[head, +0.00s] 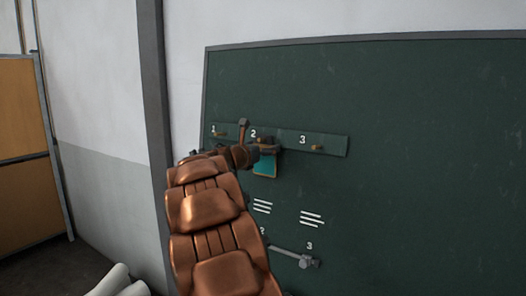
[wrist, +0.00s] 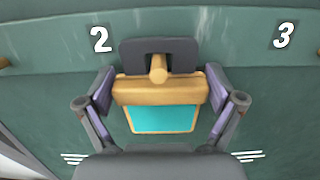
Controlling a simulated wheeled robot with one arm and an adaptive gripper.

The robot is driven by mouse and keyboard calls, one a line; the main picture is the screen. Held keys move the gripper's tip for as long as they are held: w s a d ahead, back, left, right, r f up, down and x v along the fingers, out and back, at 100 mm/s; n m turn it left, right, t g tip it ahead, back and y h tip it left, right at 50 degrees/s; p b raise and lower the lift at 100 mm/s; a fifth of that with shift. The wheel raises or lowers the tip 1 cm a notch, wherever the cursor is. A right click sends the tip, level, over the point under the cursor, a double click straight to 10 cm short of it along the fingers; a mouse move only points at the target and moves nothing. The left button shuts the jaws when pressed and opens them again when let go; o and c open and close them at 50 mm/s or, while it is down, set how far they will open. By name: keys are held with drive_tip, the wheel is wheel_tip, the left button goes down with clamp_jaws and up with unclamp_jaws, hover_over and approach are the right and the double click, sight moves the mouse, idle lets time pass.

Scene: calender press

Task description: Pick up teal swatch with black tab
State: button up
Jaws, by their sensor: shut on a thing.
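The teal swatch (wrist: 163,119) has a tan border and a tan top bar. Its black tab (wrist: 183,52) has a slot, and a wooden peg (wrist: 158,66) under the number 2 pokes through it. My gripper (wrist: 160,91) is shut on the swatch's top bar, one finger at each side. In the head view the swatch (head: 265,167) hangs against the green board just beyond my gripper (head: 263,149). My arm hides part of the board there.
A rail (head: 335,146) on the green board (head: 430,150) carries pegs numbered 1, 2 and 3. The peg under 3 (head: 317,148) is bare. A grey lever (head: 304,261) sits lower on the board. A dark post (head: 154,120) stands left of the board.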

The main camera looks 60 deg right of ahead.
drive_tip(key=shift+r, duration=0.2)
drive_tip(key=shift+a+r, duration=0.1)
drive_tip(key=shift+a, duration=0.15)
drive_tip(key=a+b, duration=0.2)
drive_tip(key=a, duration=1.5)
drive_tip(key=shift+s+a, duration=0.3)
drive_tip(key=shift+s, duration=0.1)
drive_tip(key=shift+r+p, duration=0.35)
drive_tip(key=shift+p, duration=0.45)
drive_tip(key=a, duration=0.1)
drive_tip(key=a+p, duration=0.1)
drive_tip(key=a, duration=0.1)
drive_tip(key=a+p, duration=0.1)
drive_tip(key=shift+s+a+r, duration=0.1)
drive_tip(key=shift+a+r, duration=0.1)
drive_tip(key=shift+r, duration=0.2)
idle(0.6)
